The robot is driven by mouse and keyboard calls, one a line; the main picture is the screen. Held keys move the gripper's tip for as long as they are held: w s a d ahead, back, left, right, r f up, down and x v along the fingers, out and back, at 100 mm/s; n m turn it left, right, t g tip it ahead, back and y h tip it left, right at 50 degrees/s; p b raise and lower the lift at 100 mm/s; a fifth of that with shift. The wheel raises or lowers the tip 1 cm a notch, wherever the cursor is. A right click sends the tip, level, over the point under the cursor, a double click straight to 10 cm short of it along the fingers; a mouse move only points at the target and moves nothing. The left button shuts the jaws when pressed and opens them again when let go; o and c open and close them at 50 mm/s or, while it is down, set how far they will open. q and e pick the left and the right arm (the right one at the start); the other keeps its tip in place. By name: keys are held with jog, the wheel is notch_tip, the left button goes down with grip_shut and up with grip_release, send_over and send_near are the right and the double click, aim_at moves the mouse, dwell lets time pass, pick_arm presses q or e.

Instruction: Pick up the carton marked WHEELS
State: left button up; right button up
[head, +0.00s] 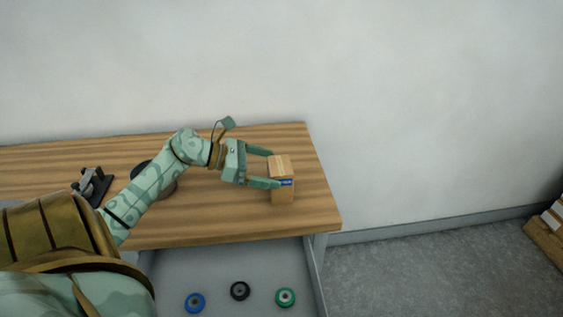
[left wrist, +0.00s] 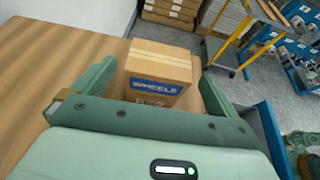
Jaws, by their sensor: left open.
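The carton marked WHEELS (head: 281,165) is a small brown box with a blue label. It stands on the wooden table near its right end. In the left wrist view the carton (left wrist: 160,66) shows its blue WHEELS label facing the gripper. My left gripper (head: 270,167) is open, with one green finger toward the far side of the carton and one toward the near side. In the left wrist view the fingers stand to the left and right of the carton, with a gap visible on each side.
The wooden table (head: 235,215) has bare room around the carton. A dark tool (head: 92,186) and a dark round object (head: 146,172) are on its left part.

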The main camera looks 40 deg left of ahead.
aim_at(287, 170)
pick_arm(q)
jog(key=x, duration=0.6)
jog(key=shift+r+b, duration=0.15)
jog(key=shift+b, duration=0.25)
jog(key=shift+a, duration=0.1)
jog(key=c, duration=1.2)
